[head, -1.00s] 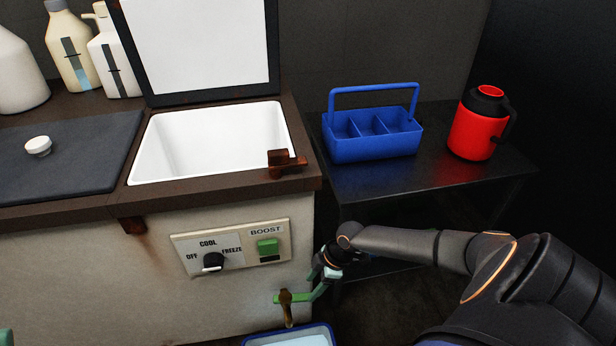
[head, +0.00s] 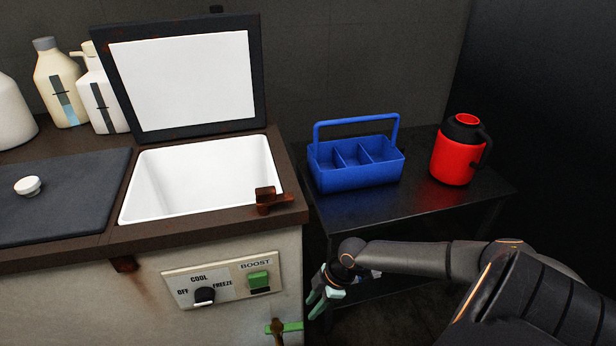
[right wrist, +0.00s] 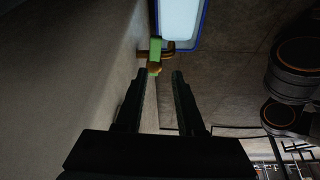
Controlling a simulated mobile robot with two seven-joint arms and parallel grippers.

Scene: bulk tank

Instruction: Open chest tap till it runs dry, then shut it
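The chest tap (head: 278,335) is a rusty spout low on the chest's front, with a green handle (head: 293,327) pointing right. In the right wrist view the green handle (right wrist: 155,48) lies beyond my fingertips. My right gripper (head: 322,303) is open and empty, just right of and above the handle, apart from it. Its two dark fingers (right wrist: 160,74) are spread in the wrist view. The chest basin (head: 205,180) is white inside under its raised lid; I see no clear liquid surface. A blue-rimmed tray (right wrist: 205,22) with a pale inside lies near the tap. Whether the tap runs is unclear.
A control panel (head: 222,281) with a dial and green boost button is above the tap. A dark side table (head: 440,205) holds a blue caddy (head: 355,170) and a red jug (head: 456,155). Bottles (head: 60,85) stand at the back left.

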